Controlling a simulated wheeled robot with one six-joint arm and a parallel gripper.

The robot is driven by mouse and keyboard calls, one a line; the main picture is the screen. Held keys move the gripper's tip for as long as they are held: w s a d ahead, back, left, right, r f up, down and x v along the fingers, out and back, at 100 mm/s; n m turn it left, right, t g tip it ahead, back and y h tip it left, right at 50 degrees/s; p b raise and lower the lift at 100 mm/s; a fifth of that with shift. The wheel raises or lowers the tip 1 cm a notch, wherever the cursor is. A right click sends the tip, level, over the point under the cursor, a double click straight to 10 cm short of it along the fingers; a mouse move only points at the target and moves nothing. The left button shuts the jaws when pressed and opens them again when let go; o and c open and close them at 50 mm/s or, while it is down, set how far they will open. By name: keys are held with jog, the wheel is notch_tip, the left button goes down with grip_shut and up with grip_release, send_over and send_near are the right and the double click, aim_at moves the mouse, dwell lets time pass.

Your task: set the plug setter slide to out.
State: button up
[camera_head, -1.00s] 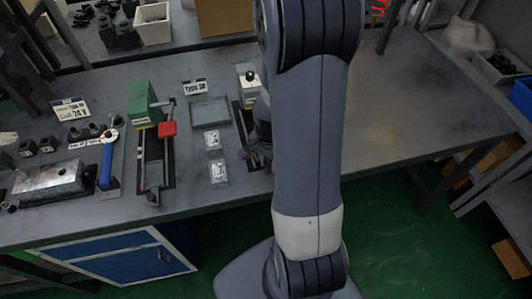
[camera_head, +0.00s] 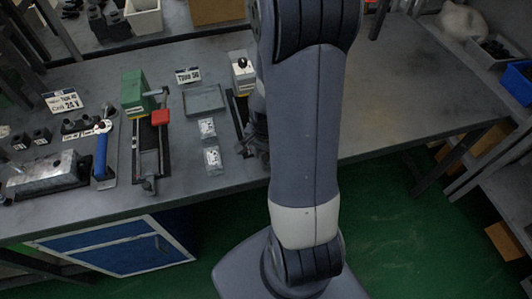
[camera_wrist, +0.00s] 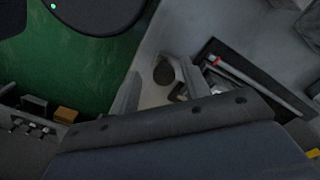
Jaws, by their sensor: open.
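A narrow device on a black base (camera_head: 238,115) stands on the bench just left of my arm, with a pale block and black knob (camera_head: 242,63) at its far end. It seems to be the plug setter, but its label is too small to read and my arm hides its right side. My gripper (camera_wrist: 157,85) is open in the wrist view, with a dark round knob (camera_wrist: 163,73) showing between its fingers. I cannot tell whether they touch it. A dark base with a pale rod and red mark (camera_wrist: 216,62) lies to the right. The slide's position is unclear.
A green block device (camera_head: 134,95) with a red handle (camera_head: 160,117) stands to the left. A grey tray (camera_head: 204,99) and two small clear packets (camera_head: 210,143) lie between. A blue-handled tool (camera_head: 101,155) is farther left. The bench right of my arm (camera_head: 420,95) is clear.

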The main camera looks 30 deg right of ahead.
notch_tip(320, 180, up, 11)
dwell(0.5)
jog(key=shift+f, duration=0.2)
dwell(0.3)
notch_tip(320, 180, down, 11)
jog(key=shift+r, duration=0.1)
jog(key=shift+w+d+r, duration=0.1)
jog(key=shift+w+d, duration=0.1)
jog(key=shift+w, duration=0.5)
jog(key=shift+s, duration=0.1)
jog(key=shift+r, duration=0.1)
